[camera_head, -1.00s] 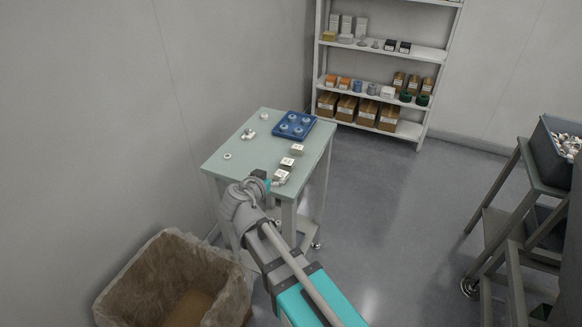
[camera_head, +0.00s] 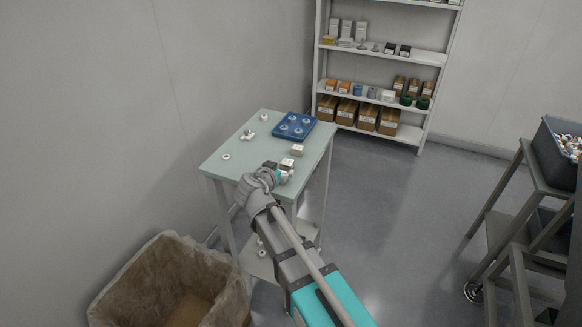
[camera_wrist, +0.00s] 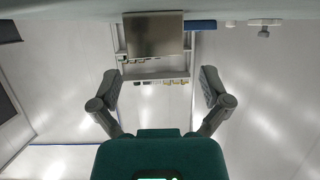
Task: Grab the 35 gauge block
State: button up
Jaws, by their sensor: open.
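In the head view two small pale blocks with dark labels, a far block (camera_head: 297,150) and a nearer block (camera_head: 287,164), stand along the right side of the table. The numbers are too small to read, so I cannot tell which is the 35 gauge block. My arm's end is at the table's near right corner and hides the spot in front of them. The wrist view is upside down. My gripper (camera_wrist: 160,86) has its two fingers spread wide with nothing between. One plain grey-brown block (camera_wrist: 153,36) stands beyond the fingertips, roughly centred between them and apart from them.
The pale green table (camera_head: 235,172) also bears a blue tray (camera_head: 277,131) with round parts at the back and several small white parts at the left. A lined bin (camera_head: 120,290) stands at lower left. Shelves (camera_head: 425,57) stand behind.

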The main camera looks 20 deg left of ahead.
aim_at(285, 165)
jog(key=shift+b+x, duration=0.95)
jog(key=shift+x, duration=1.65)
grip_shut()
jog(key=shift+r, duration=0.15)
notch_tip(285, 165, up, 3)
jog(key=p, duration=0.3)
jog(key=s+r+p, duration=0.1)
jog(key=r+p, duration=0.1)
jog(key=s+d+r+p, duration=0.1)
jog(key=s+r+p, duration=0.3)
jog(key=shift+d+r+p, duration=0.25)
jog(key=shift+p, duration=0.15)
jog(key=s+d+r+p, duration=0.2)
jog(key=s+r+p, duration=0.1)
jog(key=s, duration=0.5)
jog(key=shift+s, duration=0.25)
